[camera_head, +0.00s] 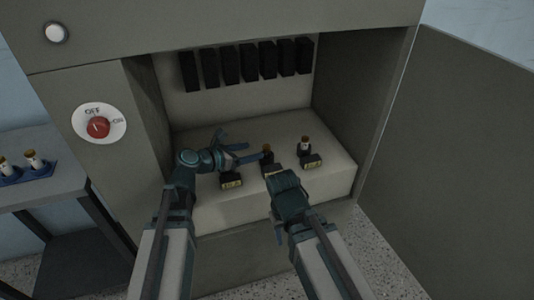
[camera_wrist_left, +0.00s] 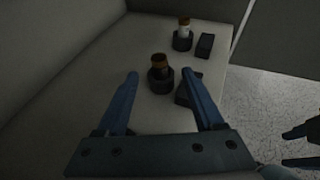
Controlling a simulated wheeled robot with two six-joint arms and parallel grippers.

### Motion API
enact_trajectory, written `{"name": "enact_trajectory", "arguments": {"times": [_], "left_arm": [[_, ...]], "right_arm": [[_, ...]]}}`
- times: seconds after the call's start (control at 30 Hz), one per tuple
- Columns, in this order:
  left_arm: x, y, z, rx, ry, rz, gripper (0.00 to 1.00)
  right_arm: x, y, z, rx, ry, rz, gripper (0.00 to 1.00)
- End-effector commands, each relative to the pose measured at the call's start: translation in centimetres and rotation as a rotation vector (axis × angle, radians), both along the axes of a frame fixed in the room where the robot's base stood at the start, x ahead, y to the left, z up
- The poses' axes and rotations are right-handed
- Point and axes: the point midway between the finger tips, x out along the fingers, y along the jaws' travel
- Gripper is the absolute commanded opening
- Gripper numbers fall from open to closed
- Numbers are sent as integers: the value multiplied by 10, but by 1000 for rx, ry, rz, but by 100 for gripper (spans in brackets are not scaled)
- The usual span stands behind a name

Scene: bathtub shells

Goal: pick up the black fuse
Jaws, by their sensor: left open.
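The black fuse (camera_head: 267,150), dark with a brown-orange cap, stands upright in a dark round holder on the pale ledge inside the cabinet. It also shows in the left wrist view (camera_wrist_left: 160,68), between and beyond the fingertips. My left gripper (camera_head: 249,149) is open, with blue fingers apart, just left of the fuse. In its wrist view, the left gripper (camera_wrist_left: 163,76) holds nothing. A fuse with a white body and brown cap (camera_head: 305,145) stands to the right. My right arm's wrist (camera_head: 288,190) is in front of the ledge; its jaws are mostly hidden.
Small labelled black blocks (camera_head: 231,183) lie along the ledge front. Several black modules (camera_head: 248,62) hang on the back wall. A red OFF/ON knob (camera_head: 97,127) is on the left panel. A side table (camera_head: 50,190) holds a blue tray with fuses. An open door (camera_head: 455,160) stands right.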

Motion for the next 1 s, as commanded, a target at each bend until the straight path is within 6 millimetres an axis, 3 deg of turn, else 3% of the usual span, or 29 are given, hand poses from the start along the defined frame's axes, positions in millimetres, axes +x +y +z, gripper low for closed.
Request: {"name": "enact_trajectory", "arguments": {"times": [0.4,0.7,1.0], "left_arm": [[40,-40,-26,3,0,-4,69],[45,-46,-31,3,-1,-3,69],[71,-70,-52,3,0,-5,69]], "right_arm": [[1,-1,-26,-3,-1,1,50],[1,-1,-30,-4,-1,1,50],[1,-2,-52,-8,-2,2,50]]}}
